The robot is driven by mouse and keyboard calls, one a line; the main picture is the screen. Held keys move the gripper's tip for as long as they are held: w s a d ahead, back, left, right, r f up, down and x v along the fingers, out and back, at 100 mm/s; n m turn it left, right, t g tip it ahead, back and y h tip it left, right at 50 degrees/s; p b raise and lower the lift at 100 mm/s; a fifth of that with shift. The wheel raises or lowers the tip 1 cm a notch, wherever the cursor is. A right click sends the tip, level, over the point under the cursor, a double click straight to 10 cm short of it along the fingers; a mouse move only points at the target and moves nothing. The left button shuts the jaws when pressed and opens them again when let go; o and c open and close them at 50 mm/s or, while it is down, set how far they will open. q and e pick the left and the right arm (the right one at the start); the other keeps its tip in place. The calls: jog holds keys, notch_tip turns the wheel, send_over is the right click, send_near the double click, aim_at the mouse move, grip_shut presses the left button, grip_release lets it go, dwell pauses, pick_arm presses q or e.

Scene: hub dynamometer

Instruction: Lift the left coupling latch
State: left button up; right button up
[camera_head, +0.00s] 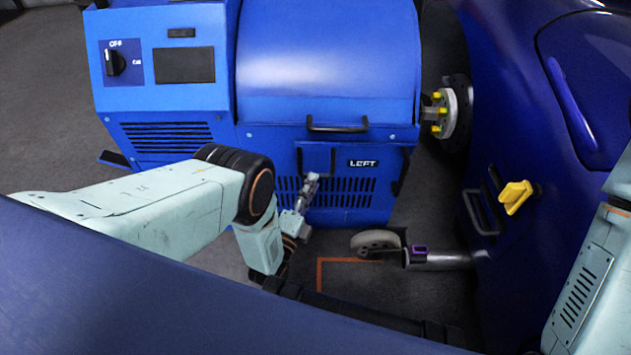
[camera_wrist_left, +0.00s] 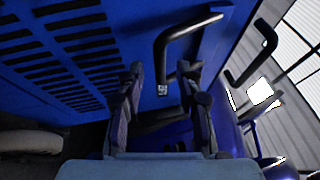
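The blue dynamometer unit (camera_head: 325,55) marked LEFT stands at the centre of the head view, with a black bar handle (camera_head: 337,125) on its front. To its right is a hub coupling (camera_head: 445,115) with yellow bolts. A yellow lever (camera_head: 515,195) sits on the dark blue body further right; I cannot tell which part is the left coupling latch. My left gripper (camera_head: 313,182) is in front of the unit's vented panel, below the handle. My right gripper is out of view.
A control box (camera_head: 160,60) with a knob at OFF adjoins the unit on the left. A caster wheel (camera_head: 376,242) on a metal tube and an orange floor line (camera_head: 345,260) lie below. A second dark handle (camera_wrist_left: 255,50) shows in the left wrist view.

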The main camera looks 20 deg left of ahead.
pick_arm(q)
jog(key=shift+x, duration=1.05)
grip_shut()
